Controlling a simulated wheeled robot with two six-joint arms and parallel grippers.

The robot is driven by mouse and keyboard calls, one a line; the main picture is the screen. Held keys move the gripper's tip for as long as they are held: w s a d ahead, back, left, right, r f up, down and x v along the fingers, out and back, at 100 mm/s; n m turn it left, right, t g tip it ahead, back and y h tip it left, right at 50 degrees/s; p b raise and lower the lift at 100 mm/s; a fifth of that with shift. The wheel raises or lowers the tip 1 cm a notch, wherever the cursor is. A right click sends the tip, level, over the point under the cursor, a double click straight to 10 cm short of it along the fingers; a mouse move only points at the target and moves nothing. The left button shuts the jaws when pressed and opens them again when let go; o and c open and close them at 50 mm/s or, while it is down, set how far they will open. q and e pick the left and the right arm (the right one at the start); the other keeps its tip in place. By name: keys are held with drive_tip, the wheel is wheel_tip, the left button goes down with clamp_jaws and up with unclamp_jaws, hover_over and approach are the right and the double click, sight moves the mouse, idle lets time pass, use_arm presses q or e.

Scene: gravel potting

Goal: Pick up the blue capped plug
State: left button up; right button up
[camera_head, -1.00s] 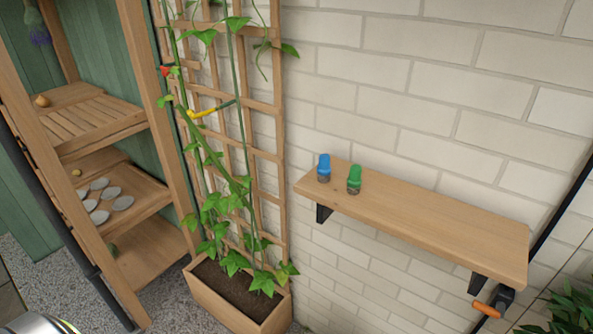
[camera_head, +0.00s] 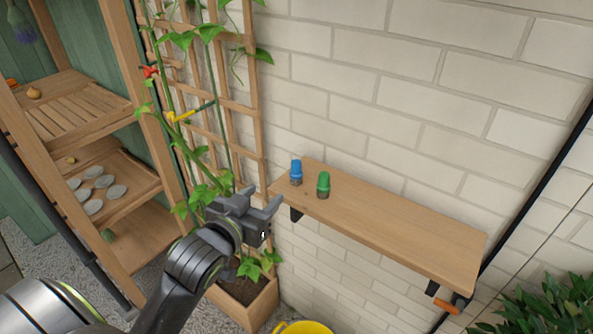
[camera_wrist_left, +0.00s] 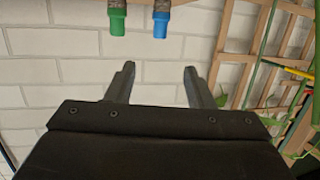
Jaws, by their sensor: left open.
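The blue capped plug (camera_head: 296,172) stands upright near the left end of the wooden wall shelf (camera_head: 400,228). A green capped plug (camera_head: 323,184) stands just to its right. My left gripper (camera_head: 262,203) is open and empty, in front of the trellis, left of and lower than the plugs in the picture, apart from both. In the left wrist view the blue plug (camera_wrist_left: 161,22) and the green plug (camera_wrist_left: 118,20) show upside down at the top edge, beyond my open fingers (camera_wrist_left: 160,80). The blue plug lines up roughly between the fingertips. My right gripper is out of view.
A trellis with a climbing plant in a wooden planter (camera_head: 240,305) stands left of the shelf. A wooden rack (camera_head: 85,115) stands at the far left. A yellow bucket (camera_head: 303,327) shows at the bottom edge. The shelf's right part is bare.

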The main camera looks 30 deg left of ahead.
use_arm(q)
drive_tip(key=b, duration=0.4)
approach(294, 166)
drive_tip(key=w, duration=0.2)
drive_tip(key=w+f+p, duration=0.1)
drive_tip(key=w, duration=0.2)
drive_tip(key=shift+a, duration=0.2)
drive_tip(key=shift+w+f, duration=0.15)
drive_tip(key=shift+w, duration=0.85)
drive_tip(key=w, duration=0.1)
drive_tip(key=w+p, duration=0.1)
drive_tip(key=w, duration=0.1)
drive_tip(key=shift+f+p, duration=0.25)
drive_tip(key=shift+p, duration=0.05)
drive_tip(key=shift+w+a+f, duration=0.1)
drive_tip(key=shift+w+f, duration=0.15)
drive_tip(key=shift+w, duration=0.35)
drive_tip(key=c, duration=1)
